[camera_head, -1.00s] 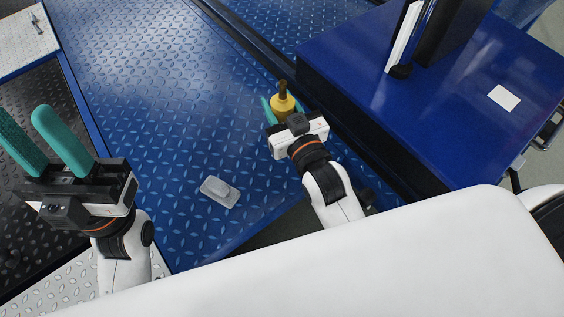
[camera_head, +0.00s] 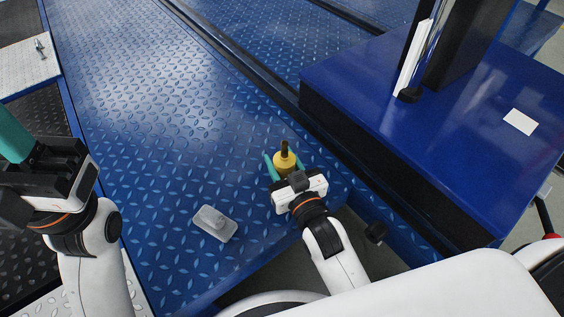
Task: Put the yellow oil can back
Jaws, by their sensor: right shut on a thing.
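The yellow oil can (camera_head: 285,163) has a dark spout pointing up and looks upright. It is between the teal fingers of my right gripper (camera_head: 284,162), which is shut on it over the blue diamond-plate surface (camera_head: 170,150). I cannot tell whether the can touches the plate. The gripper body hides its near lower side. My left gripper (camera_head: 15,140) is at the left edge, partly out of frame. One teal finger shows, and its opening cannot be made out.
A grey object (camera_head: 214,223) with a raised top lies on the blue plate left of my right gripper. A blue cabinet (camera_head: 420,130) with a black post and a white card (camera_head: 520,121) stands at the right. The plate's middle is clear.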

